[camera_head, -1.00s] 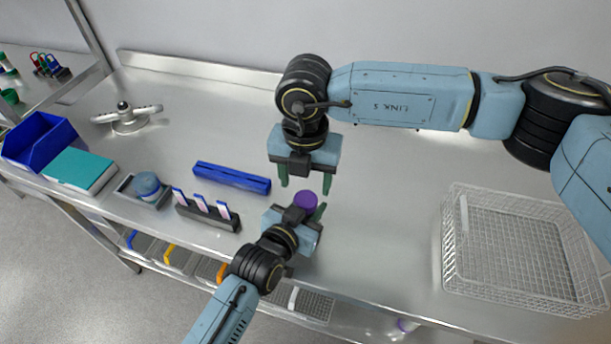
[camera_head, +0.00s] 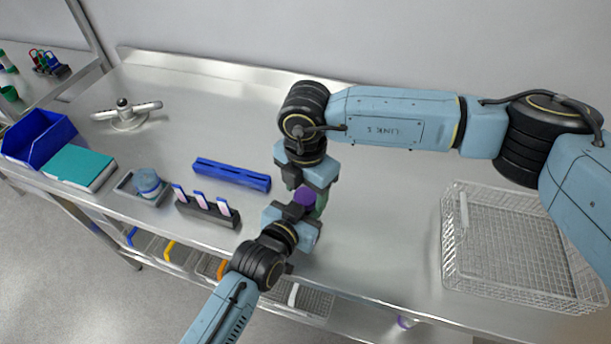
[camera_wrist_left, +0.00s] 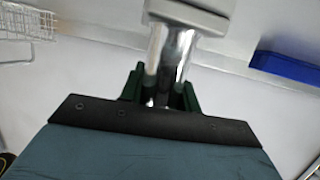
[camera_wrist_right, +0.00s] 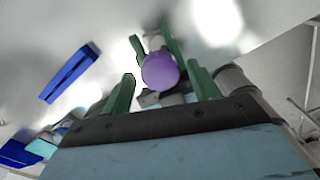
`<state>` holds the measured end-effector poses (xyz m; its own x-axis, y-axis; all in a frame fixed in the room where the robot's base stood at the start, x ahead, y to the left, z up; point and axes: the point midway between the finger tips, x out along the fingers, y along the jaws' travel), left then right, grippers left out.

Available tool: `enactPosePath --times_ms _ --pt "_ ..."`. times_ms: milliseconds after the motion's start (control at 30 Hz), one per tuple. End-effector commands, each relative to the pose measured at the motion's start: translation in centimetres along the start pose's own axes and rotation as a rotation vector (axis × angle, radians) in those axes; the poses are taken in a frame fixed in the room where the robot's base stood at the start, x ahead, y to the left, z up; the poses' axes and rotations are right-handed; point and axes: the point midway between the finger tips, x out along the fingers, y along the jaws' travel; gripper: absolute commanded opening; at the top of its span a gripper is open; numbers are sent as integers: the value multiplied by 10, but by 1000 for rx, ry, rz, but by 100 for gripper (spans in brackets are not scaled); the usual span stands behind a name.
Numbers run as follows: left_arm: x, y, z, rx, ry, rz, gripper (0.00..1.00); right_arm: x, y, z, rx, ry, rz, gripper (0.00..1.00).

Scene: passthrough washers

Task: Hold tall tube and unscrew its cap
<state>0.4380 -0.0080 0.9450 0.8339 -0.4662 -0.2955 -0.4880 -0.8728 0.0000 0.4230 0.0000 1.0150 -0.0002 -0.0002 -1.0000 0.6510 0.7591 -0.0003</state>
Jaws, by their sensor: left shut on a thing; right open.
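The tall tube shows in the left wrist view as a shiny, clear-looking shaft (camera_wrist_left: 172,62) between my left gripper's green fingers (camera_wrist_left: 160,88). My left gripper (camera_head: 312,212) is shut on it, coming in from the front of the bench. The purple cap (camera_head: 304,197) sits at the tube's upper end. My right gripper (camera_head: 308,188) is open and close above and behind the cap. In the right wrist view the cap (camera_wrist_right: 160,70) lies between the directions of my right gripper's spread fingers (camera_wrist_right: 162,88); I cannot tell whether they touch it. Most of the tube is hidden from the head.
A blue bar-shaped rack (camera_head: 232,175) and a dark rack with several slips (camera_head: 207,211) stand left of the grippers. A wire basket (camera_head: 452,240) stands at the right. A teal box (camera_head: 78,166) and blue bin (camera_head: 38,138) are far left. The bench's back middle is clear.

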Motion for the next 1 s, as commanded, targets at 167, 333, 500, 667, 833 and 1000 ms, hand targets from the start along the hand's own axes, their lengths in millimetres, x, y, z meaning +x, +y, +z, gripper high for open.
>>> enactPosePath --times_ms 167,333,500,667,833,1000 --pt "0 0 0 0 -1 0 0 8 0 0 -2 0 0 60" --pt "0 0 0 0 -1 0 0 8 0 0 -2 0 0 60" --pt "0 0 0 0 -1 0 0 8 0 0 -2 0 0 43" --pt "0 0 0 0 -1 0 0 8 0 0 -2 0 0 22" --pt "0 0 0 0 -1 0 0 7 0 0 -26 0 0 15" --pt "0 0 0 0 -1 0 0 7 0 0 -235 0 0 15"
